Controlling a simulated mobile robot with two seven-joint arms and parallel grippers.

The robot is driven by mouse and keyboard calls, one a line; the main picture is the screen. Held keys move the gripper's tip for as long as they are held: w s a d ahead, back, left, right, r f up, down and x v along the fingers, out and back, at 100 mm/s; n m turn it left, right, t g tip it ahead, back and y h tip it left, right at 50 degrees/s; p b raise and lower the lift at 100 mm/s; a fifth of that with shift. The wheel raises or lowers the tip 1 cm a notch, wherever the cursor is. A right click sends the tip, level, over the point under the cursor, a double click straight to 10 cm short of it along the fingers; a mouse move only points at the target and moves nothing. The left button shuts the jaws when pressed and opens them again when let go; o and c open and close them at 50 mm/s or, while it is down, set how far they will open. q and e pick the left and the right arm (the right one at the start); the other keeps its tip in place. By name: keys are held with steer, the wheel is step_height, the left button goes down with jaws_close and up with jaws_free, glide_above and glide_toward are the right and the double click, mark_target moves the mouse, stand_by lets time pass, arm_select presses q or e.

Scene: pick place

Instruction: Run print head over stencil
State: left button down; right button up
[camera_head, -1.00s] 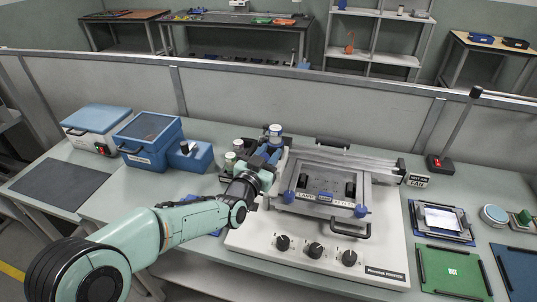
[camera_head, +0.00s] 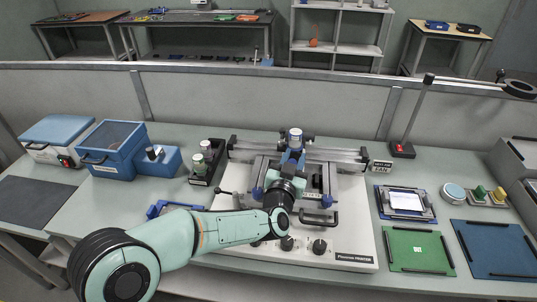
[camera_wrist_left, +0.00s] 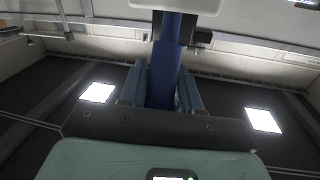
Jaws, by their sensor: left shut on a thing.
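The printer (camera_head: 235,208) is a white flat machine with knobs on its front and a grey stencil frame (camera_head: 322,203) on top, held by blue clamps. My left gripper (camera_head: 291,160) is over the middle of the frame, shut on the print head (camera_head: 295,138), a part with a white-capped top. In the left wrist view, the blue fingers (camera_wrist_left: 162,92) close around an upright blue post of the print head (camera_wrist_left: 167,60). My arm and gripper hide much of the stencil. The right gripper is not in view.
A rail (camera_head: 341,154) runs along the printer's back. Two white-capped jars (camera_head: 206,148) stand in a dark holder on its left, beside blue boxes (camera_head: 111,148). On the right are a green mat (camera_head: 419,249), a blue mat (camera_head: 493,249) and a blue-edged tray (camera_head: 380,205).

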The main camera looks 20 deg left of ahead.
arm_select(q)
steer(key=w+d+p, duration=0.2)
steer(key=d, duration=0.6)
steer(key=w+d+p, duration=0.2)
steer(key=d, duration=0.7)
steer(key=shift+d+p, duration=0.3)
steer(key=shift+p, duration=0.05)
steer(key=c, duration=0.9)
jaws_free()
steer(key=shift+d, duration=0.1)
steer(key=shift+w+d, duration=0.1)
steer(key=s, duration=0.4)
steer(key=s+b, duration=0.1)
steer(key=s, duration=0.4)
steer(key=s+d+b, duration=0.1)
steer(key=s, duration=0.3)
steer(key=shift+s, duration=0.2)
